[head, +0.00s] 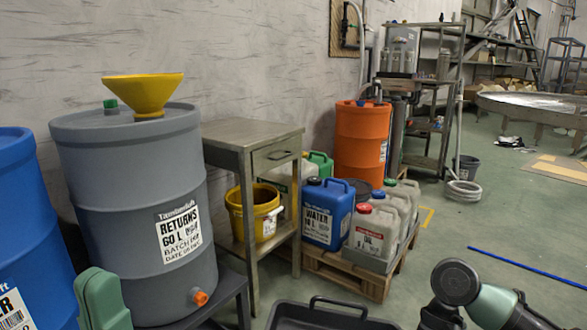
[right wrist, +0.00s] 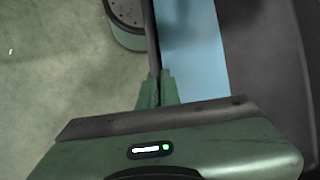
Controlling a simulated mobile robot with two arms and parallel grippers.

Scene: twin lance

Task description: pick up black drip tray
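The black drip tray (head: 290,316) is at the bottom edge of the head view, with a raised dark handle (head: 338,302) on its far side. Its near part is cut off by the picture edge. In the right wrist view my right gripper (right wrist: 156,88) has its fingers close together around a thin dark edge (right wrist: 150,35), which looks like the tray's rim. In the head view my right arm is right of the tray, but its fingers are hidden. A green part of my left gripper (head: 100,300) shows at the lower left; its fingertips are not visible.
A grey drum (head: 130,200) with a yellow funnel (head: 143,92) and a blue drum (head: 30,240) stand at left. A metal table (head: 250,135), a yellow bucket (head: 262,208) and a pallet (head: 345,275) of jerrycans stand behind the tray. Open floor lies right, with a blue rod (head: 525,268).

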